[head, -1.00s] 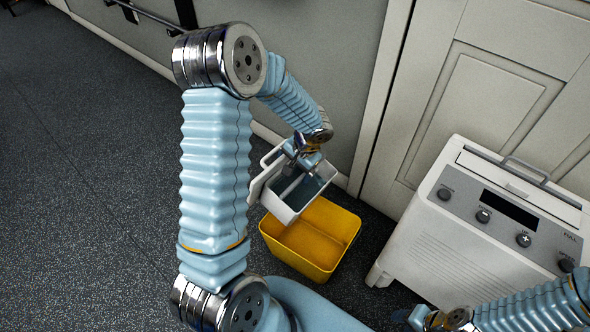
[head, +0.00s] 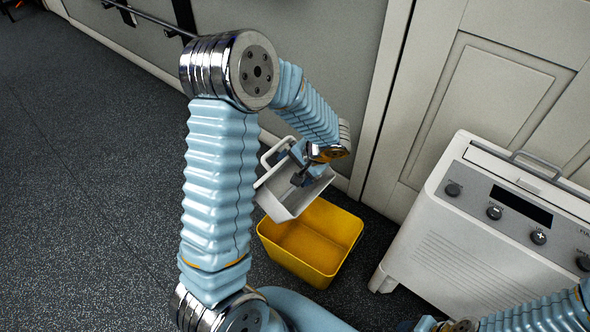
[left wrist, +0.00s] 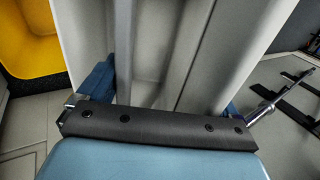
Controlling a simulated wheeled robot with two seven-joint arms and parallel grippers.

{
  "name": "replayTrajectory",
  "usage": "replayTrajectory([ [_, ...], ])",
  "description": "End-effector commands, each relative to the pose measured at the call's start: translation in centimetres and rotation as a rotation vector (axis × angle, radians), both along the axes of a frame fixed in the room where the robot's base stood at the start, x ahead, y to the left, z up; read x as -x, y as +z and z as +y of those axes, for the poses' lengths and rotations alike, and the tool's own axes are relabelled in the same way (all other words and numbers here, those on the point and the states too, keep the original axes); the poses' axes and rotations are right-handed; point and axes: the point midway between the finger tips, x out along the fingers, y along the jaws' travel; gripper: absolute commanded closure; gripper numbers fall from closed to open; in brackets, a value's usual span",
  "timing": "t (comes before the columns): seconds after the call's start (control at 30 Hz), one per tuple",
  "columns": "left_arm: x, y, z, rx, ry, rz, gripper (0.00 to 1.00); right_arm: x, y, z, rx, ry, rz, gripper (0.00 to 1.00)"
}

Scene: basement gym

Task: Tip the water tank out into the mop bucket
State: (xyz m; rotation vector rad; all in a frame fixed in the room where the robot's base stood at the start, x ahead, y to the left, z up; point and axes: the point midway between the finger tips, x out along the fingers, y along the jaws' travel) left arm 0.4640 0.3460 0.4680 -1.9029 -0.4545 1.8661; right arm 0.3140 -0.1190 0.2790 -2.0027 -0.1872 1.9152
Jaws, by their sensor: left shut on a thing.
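The water tank (head: 292,205), a pale grey open box with a white loop handle, hangs tilted above the mop bucket. It also fills much of the left wrist view (left wrist: 145,45). My left gripper (head: 300,178) is shut on the tank from above, with its dark fingers against the inside. The mop bucket (head: 275,258), a yellow rectangular tub, stands upright on the floor below, apart from the tank. Its visible inside looks bare yellow; no falling water shows. My right gripper (head: 428,324) is at the bottom edge, mostly cut off.
A white machine (head: 455,235) with knobs and a dark display stands to the right of the bucket. A pale panelled door (head: 490,90) and a grey wall (head: 330,60) are behind. The dark speckled floor (head: 90,200) on the left is clear.

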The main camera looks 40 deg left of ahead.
Motion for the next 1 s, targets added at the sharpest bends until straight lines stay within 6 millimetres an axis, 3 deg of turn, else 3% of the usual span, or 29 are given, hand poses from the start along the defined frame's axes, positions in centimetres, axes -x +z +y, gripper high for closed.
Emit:
replayTrajectory([
  [1.0,0.1,-2.0,-2.1,-0.465,-0.004,-0.04,0.9,-0.4,-5.1,-1.0,0.013,-0.017,-0.006,0.57],
])
